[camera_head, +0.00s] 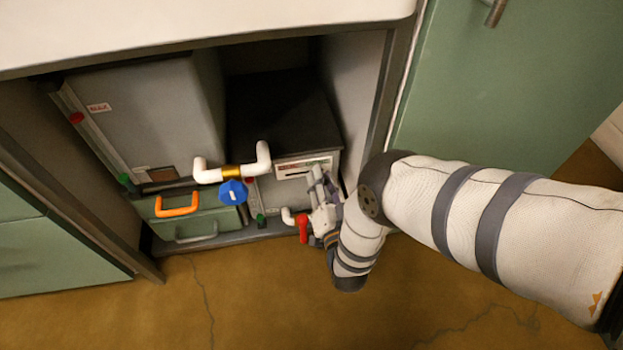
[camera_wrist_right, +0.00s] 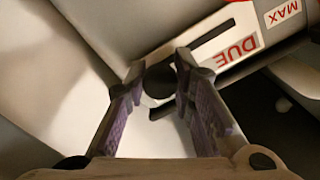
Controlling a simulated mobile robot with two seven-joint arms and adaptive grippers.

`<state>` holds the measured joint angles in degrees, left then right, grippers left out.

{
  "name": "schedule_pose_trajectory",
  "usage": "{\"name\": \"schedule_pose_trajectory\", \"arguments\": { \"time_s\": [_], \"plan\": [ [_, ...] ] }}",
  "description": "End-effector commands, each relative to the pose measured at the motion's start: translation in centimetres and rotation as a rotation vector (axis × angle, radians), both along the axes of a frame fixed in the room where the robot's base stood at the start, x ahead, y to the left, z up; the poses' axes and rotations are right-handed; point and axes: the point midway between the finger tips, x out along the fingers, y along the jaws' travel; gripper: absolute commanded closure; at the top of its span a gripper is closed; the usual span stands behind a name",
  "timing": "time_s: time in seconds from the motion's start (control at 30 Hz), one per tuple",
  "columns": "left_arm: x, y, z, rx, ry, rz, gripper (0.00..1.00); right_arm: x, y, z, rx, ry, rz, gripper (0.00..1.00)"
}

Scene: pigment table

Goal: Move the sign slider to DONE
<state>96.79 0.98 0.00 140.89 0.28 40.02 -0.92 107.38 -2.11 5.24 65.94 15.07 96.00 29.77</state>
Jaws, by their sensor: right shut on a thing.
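The sign (camera_head: 292,172) is a pale panel with a dark slot and small lettering, on the front of the dark box inside the open cabinet. A dark round slider knob (camera_wrist_right: 158,80) sits between my right gripper's fingertips, at the slot. My right gripper (camera_head: 319,177) reaches in from the right and is shut on this knob; it shows closely in the right wrist view (camera_wrist_right: 158,76). I see no word DONE. My left gripper is not in view.
White pipes with a blue valve knob (camera_head: 233,192) stand left of my right gripper, and a red handle (camera_head: 303,229) lies just below it. The cabinet's right wall (camera_head: 352,90) is close. The floor in front is clear.

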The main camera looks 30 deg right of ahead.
Motion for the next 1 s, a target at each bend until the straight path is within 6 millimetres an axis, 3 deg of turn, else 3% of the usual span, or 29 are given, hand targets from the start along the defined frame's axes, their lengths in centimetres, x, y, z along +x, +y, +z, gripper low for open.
{"name": "schedule_pose_trajectory", "arguments": {
  "time_s": [0.2, 0.23, 0.3, 0.67, 0.77, 1.0],
  "plan": [
    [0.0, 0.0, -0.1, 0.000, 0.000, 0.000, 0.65, -0.1, -0.5, -0.1, -0.007, 0.001, -0.011, 1.00],
    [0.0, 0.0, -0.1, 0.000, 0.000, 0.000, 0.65, -0.1, -0.5, -0.1, -0.007, 0.000, -0.012, 0.70],
    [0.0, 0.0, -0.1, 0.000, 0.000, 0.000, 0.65, -0.1, -0.5, -0.1, -0.007, 0.001, -0.011, 0.56],
    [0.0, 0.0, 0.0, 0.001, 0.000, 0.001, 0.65, -0.7, -0.2, -0.1, -0.004, 0.003, -0.007, 0.56],
    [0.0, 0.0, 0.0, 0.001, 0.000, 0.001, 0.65, -2.7, 0.4, -0.2, -0.004, 0.007, -0.006, 0.56],
    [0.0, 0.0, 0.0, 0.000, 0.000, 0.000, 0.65, -9.6, 2.3, -0.2, -0.004, 0.005, -0.008, 0.56]
  ]
}}
